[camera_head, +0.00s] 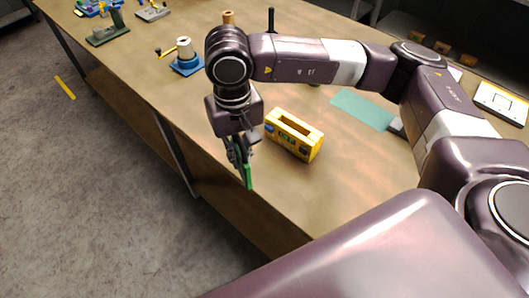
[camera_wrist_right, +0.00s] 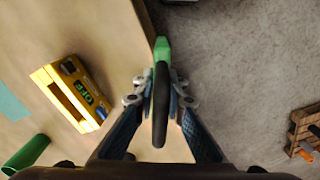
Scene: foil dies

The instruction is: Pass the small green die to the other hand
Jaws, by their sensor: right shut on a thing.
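My right gripper (camera_head: 240,158) hangs at the front edge of the workbench, its fingers pointing down. It is shut on the small green die (camera_head: 247,177), whose green end sticks out below the fingertips. In the right wrist view the right gripper (camera_wrist_right: 162,92) has its fingers on both sides of the piece. The green end of the die (camera_wrist_right: 162,48) shows beyond the fingertips, and a dark elongated part lies between the fingers. The rest of the die is hidden by the fingers. My left gripper is in neither view.
A yellow slotted box (camera_head: 306,148) stands on the workbench (camera_head: 340,190) just right of the gripper. A teal mat (camera_head: 362,109) lies farther right. A blue-based device (camera_head: 186,64) stands behind. Floor (camera_head: 90,190) is open at left. A green cylinder (camera_wrist_right: 25,154) shows in the wrist view.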

